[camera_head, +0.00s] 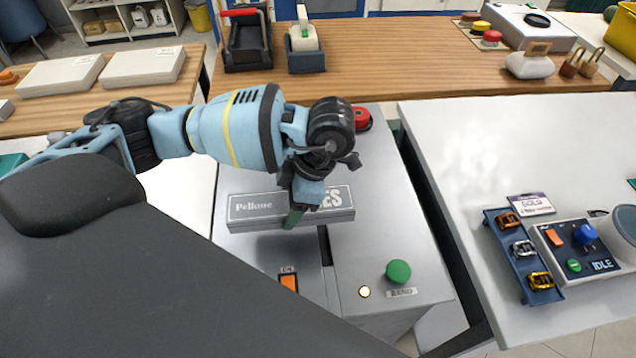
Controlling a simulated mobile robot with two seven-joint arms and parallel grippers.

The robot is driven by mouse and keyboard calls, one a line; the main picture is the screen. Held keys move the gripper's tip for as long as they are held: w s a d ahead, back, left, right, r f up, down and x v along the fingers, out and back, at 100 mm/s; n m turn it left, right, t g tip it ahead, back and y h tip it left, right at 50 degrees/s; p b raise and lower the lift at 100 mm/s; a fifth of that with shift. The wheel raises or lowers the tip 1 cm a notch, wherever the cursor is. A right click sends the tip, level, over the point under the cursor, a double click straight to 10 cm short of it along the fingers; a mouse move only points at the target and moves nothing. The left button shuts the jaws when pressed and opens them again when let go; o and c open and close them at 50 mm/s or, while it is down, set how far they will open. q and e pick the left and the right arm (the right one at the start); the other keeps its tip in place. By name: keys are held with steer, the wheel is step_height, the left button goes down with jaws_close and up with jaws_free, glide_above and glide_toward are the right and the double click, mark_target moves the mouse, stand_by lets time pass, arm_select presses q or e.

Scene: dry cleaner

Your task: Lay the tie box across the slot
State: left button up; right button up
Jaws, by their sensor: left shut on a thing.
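The tie box (258,207) is a long, flat grey box with "Pellone" and part of "TIES" lettered on it. It lies crosswise over the dark slot (326,247) in the top of the grey machine (385,235). The slot shows in front of the box; its part behind is hidden by the box and my arm. My left gripper (297,212) points down at the middle of the box and is shut on it, with a green-tipped finger at its front face. I cannot tell whether the box touches the machine top. My right gripper is not in view.
The machine carries a green button (398,271), a lit round lamp (364,291), an orange switch (289,282) and a red button (361,118) at the back. A white table at right holds a blue tray (521,262) and a control panel (572,247).

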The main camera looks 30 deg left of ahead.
arm_select(q)
steer(key=w, duration=0.6)
steer(key=w+f, duration=0.1)
steer(key=w, duration=0.2)
steer(key=shift+w+d+b, duration=0.15)
steer(key=shift+w+b, duration=0.25)
step_height(320, 180, down, 3)
steer(key=shift+f, duration=0.15)
steer(key=shift+f, duration=0.4)
steer(key=shift+f, duration=0.25)
steer(key=o, duration=1)
